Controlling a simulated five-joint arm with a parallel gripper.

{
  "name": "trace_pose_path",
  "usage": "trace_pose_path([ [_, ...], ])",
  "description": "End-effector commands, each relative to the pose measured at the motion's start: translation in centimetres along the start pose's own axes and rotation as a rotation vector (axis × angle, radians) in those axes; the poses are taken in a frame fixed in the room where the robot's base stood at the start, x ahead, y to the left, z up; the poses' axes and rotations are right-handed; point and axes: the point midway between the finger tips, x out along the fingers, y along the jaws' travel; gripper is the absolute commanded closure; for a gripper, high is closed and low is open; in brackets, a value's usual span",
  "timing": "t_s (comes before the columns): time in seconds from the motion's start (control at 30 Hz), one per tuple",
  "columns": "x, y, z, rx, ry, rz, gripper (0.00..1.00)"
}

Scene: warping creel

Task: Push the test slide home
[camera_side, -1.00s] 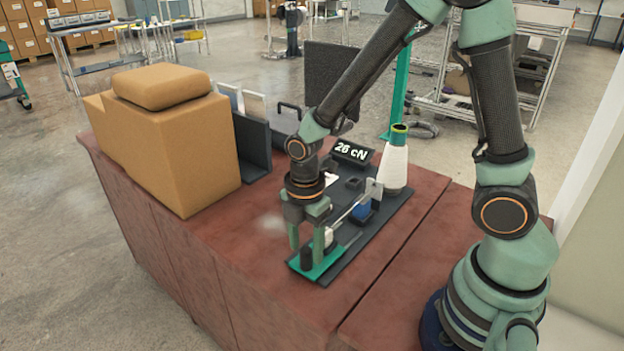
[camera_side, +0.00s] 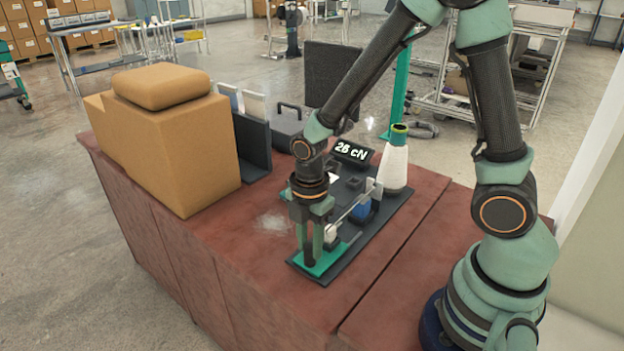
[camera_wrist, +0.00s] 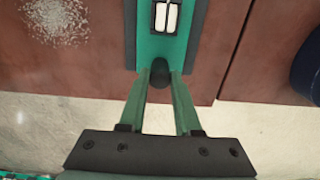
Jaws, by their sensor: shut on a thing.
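The test slide (camera_side: 326,262) is a flat green plate at the near end of the dark tester base (camera_side: 368,238), and it also shows in the wrist view (camera_wrist: 181,52). A short black knob (camera_wrist: 160,72) stands at the slide's near end. My gripper (camera_side: 309,259) points down over that end, its two green fingers shut on the knob from both sides. In the wrist view the fingertips (camera_wrist: 161,78) flank the knob. The fingers partly hide the knob in the side view. Two white pieces (camera_wrist: 165,17) in a dark frame lie farther up the slide.
A white yarn cone (camera_side: 395,165) and a display reading 28 cN (camera_side: 351,152) stand at the base's far end. A large tan box (camera_side: 165,145) stands to the left.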

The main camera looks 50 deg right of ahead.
Motion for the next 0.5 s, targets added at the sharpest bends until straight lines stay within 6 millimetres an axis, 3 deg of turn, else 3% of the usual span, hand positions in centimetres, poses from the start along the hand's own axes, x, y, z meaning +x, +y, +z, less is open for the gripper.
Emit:
trace_pose_path([
  [0.5,-0.1,0.1,2.9,0.003,0.0,0.002,0.95],
])
